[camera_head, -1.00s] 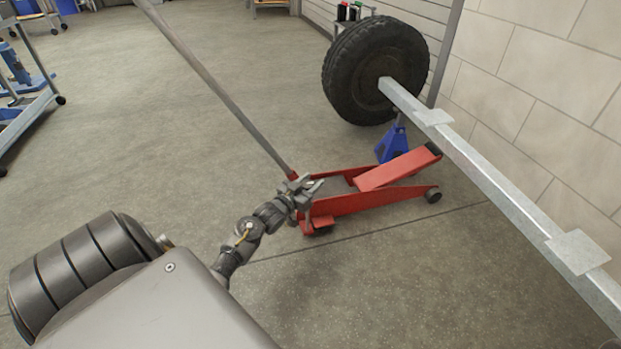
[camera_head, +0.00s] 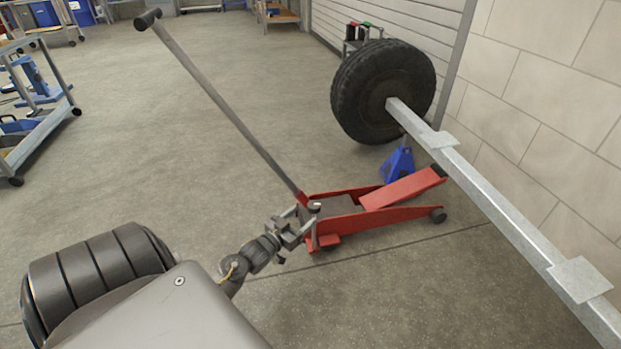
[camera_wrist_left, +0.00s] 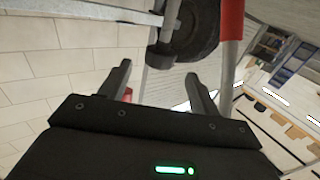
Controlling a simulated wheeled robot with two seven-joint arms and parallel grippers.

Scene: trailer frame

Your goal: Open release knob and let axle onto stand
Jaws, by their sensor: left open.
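The red floor jack (camera_head: 365,222) stands on the floor with its long grey handle (camera_head: 225,105) leaning up to the left. A small dark round knob with a pale mark (camera_head: 315,207) sits at the handle's base. My left gripper (camera_head: 304,226) is open and empty, just on the near side of the knob; its two fingers also show apart in the left wrist view (camera_wrist_left: 160,86). The grey square axle (camera_head: 480,188) runs from the tyre to the lower right. The blue stand (camera_head: 397,164) is below it, beyond the jack; contact is unclear. My right gripper is out of view.
The big black tyre (camera_head: 378,92) is at the axle's far end, near the block wall (camera_head: 545,110). A wheeled metal cart (camera_head: 40,110) stands at the left. The floor between cart and jack is clear.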

